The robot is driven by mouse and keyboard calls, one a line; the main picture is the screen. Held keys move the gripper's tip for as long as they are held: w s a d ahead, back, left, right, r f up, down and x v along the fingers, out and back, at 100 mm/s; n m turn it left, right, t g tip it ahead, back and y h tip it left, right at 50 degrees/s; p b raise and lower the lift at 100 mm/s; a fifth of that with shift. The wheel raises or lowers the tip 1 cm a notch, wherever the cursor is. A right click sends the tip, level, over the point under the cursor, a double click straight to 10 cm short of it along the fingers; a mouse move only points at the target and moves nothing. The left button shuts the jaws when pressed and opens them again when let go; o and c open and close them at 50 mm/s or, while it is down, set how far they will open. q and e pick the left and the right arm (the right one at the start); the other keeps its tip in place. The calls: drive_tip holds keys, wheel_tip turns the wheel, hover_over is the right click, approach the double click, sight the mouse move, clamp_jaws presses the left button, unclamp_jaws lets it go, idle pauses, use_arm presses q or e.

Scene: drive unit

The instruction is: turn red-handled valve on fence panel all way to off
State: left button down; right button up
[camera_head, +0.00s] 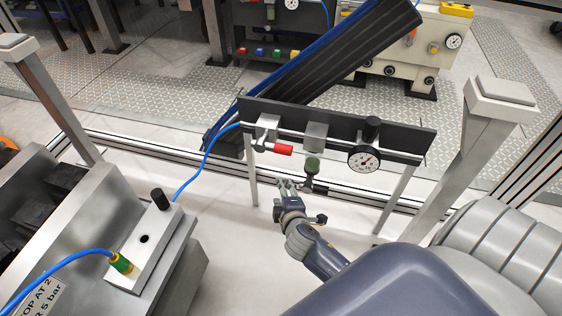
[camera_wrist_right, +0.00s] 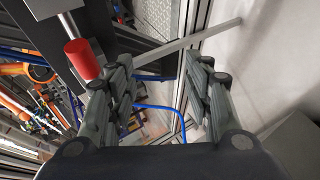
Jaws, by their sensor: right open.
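The red-handled valve (camera_head: 283,149) is at the left part of the dark fence panel (camera_head: 400,136). Its handle points right, roughly along the panel. In the right wrist view the red handle (camera_wrist_right: 82,58) is at the upper left, beside the left finger and outside the jaws. My right gripper (camera_head: 288,186) is just below and in front of the handle, apart from it in the head view. Its fingers (camera_wrist_right: 162,80) are spread, with nothing held between them. My left gripper is not in view.
A round gauge (camera_head: 364,158) and a green-capped fitting (camera_head: 312,165) sit on the panel right of the valve. A blue hose (camera_head: 195,178) runs left from it. A metal machine block (camera_head: 150,243) stands at the left. Light posts (camera_head: 468,150) flank the panel.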

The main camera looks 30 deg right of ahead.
drive_tip(key=t+h+b, duration=0.2)
approach(281, 152)
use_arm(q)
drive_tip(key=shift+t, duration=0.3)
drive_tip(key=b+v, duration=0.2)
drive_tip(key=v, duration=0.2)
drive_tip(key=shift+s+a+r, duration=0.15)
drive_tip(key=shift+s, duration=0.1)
use_arm(e)
drive_tip(key=x, duration=1.1)
drive_tip(key=shift+w+d, duration=0.1)
drive_tip(key=shift+d, duration=0.1)
drive_tip(key=shift+c, duration=0.2)
clamp_jaws()
